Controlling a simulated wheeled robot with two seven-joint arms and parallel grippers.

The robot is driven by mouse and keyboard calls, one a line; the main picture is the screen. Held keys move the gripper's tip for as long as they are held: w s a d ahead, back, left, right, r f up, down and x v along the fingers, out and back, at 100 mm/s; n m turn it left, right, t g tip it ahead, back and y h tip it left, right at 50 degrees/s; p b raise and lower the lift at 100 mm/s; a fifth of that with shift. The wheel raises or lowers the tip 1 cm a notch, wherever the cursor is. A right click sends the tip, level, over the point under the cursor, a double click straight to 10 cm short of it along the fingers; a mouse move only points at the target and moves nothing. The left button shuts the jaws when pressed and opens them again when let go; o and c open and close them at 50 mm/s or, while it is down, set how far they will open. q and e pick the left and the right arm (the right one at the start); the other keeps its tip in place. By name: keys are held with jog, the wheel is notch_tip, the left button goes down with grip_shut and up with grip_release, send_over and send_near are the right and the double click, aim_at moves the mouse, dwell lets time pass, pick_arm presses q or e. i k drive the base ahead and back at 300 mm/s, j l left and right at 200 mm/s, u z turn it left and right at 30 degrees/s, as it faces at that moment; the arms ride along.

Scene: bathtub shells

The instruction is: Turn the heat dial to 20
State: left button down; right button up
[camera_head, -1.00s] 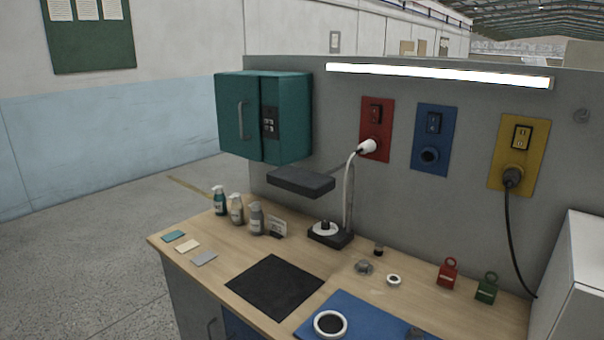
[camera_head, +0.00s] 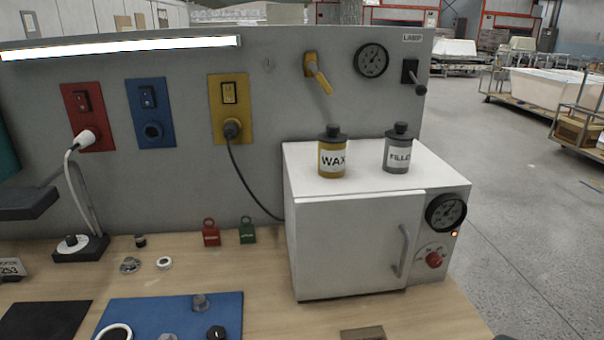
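A red heat dial (camera_head: 433,260) sits low on the right part of the front of a white box-shaped oven (camera_head: 345,245). Small marks surround the dial, too small to read. A round black gauge (camera_head: 446,213) is above it, with a small lit orange lamp (camera_head: 455,234) between them. The oven door is shut and has a grey vertical handle (camera_head: 402,251) to the left of the dial. Neither of my grippers shows in the view.
A WAX can (camera_head: 332,155) and a FILLER can (camera_head: 398,150) stand on the oven. A black cable (camera_head: 246,185) hangs left of it. A brown block (camera_head: 363,333) lies on the bench in front. A blue mat (camera_head: 180,312) with small parts lies to the left.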

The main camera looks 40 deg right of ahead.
aim_at(433, 259)
jog(key=z, duration=2.1)
jog(key=l, duration=1.05)
jog(key=i+l+z, duration=0.1)
jog(key=l, duration=1)
